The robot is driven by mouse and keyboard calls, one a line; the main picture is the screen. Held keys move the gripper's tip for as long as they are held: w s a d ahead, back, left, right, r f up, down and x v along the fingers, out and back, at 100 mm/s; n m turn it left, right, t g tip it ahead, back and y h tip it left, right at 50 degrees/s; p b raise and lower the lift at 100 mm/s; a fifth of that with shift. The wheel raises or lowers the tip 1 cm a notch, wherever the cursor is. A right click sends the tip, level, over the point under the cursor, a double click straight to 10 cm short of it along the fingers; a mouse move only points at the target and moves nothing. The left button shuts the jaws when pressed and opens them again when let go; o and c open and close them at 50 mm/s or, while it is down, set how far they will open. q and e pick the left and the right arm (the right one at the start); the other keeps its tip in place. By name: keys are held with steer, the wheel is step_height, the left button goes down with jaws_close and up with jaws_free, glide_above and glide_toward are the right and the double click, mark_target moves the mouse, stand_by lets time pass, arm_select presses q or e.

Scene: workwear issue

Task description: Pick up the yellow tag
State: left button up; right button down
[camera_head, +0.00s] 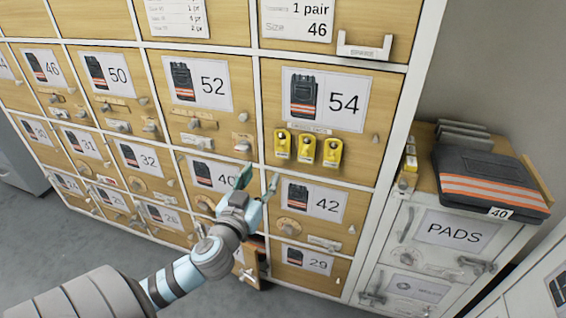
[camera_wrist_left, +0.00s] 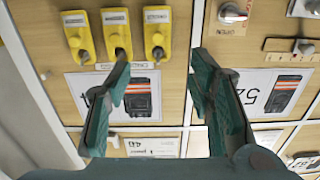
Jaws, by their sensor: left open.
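Three yellow tags hang in a row on the wooden door marked 54: a left one (camera_head: 283,144), a middle one (camera_head: 306,148) and a right one (camera_head: 332,153). They also show in the left wrist view, where the picture is turned over: one at left (camera_wrist_left: 78,36), one in the middle (camera_wrist_left: 117,34) and one at right (camera_wrist_left: 157,33). My left gripper (camera_head: 258,182) is open and empty, below and left of the tags in the head view. In the left wrist view its fingers (camera_wrist_left: 161,70) stand apart, short of the tags. My right gripper is out of view.
A partly open wooden door (camera_head: 256,264) is below my left gripper. Knobs and latches stick out from the numbered doors. At right, a dark folded garment with orange stripes (camera_head: 488,184) and small yellow items (camera_head: 407,178) lie on the PADS cabinet (camera_head: 450,235).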

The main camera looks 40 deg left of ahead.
mark_target(282, 143)
arm_select(q)
steer(key=x, duration=0.4)
steer(key=b+x, duration=0.1)
steer(key=x, duration=0.4)
steer(key=b+x, duration=0.1)
steer(key=x, duration=0.4)
steer(key=shift+w+d+r, duration=0.1)
steer(key=shift+d+r, duration=0.1)
steer(key=shift+r, duration=0.15)
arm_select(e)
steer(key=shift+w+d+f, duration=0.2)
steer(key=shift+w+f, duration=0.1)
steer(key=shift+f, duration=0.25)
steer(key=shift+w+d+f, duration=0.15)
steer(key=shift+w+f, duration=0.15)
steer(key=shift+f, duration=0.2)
arm_select(q)
steer(key=c, duration=0.6)
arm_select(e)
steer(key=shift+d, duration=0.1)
